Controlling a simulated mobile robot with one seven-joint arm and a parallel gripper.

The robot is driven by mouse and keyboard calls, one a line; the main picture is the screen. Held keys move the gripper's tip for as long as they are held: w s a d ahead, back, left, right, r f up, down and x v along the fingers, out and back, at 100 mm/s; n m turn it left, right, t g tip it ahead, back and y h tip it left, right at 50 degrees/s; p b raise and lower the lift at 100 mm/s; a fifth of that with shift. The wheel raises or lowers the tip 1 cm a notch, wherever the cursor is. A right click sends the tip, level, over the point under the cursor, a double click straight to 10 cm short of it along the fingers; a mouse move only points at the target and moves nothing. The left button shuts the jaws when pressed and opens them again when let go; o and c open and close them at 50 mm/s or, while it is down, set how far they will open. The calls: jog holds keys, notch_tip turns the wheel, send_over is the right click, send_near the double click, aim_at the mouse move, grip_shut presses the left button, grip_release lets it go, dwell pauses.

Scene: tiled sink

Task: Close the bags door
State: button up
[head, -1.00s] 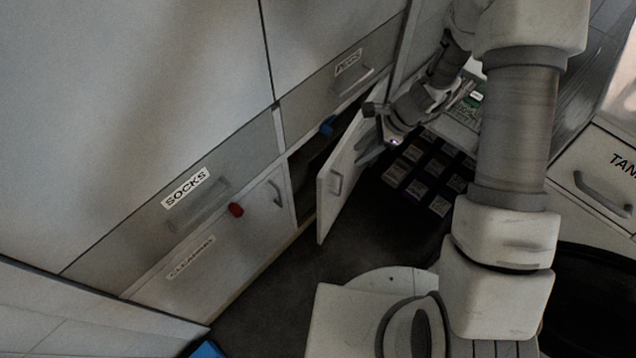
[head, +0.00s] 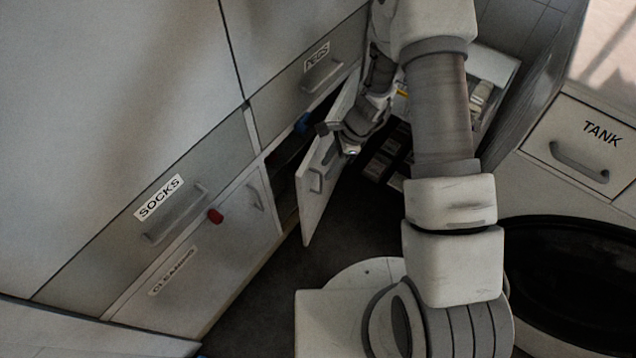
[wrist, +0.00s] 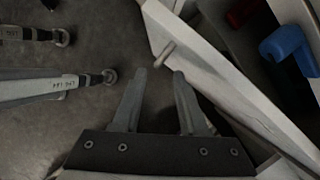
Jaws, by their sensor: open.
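A white lower cabinet door (head: 318,187) stands ajar beside the cleaning door; no label on it is readable. Its handle (head: 317,181) is on the outer face. My gripper (head: 337,139) is at the door's upper part, on the outer side; contact cannot be told in the head view. In the wrist view my gripper (wrist: 159,75) has its two fingers apart with nothing between them. The door (wrist: 215,65) runs diagonally just beyond the fingertips, and a short grey handle part (wrist: 164,54) sticks out from it near them.
The socks drawer (head: 175,208), cleaning door (head: 205,265) and pegs drawer (head: 318,75) look shut. A tank drawer (head: 580,158) and black basin (head: 570,275) are at right.

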jog(key=b, duration=0.2)
send_over(318, 192)
notch_tip(318, 192, down, 7)
jog(key=shift+f, duration=0.1)
grip_shut()
jog(key=shift+w+d, duration=0.1)
jog(key=shift+w, duration=0.05)
dwell(1.1)
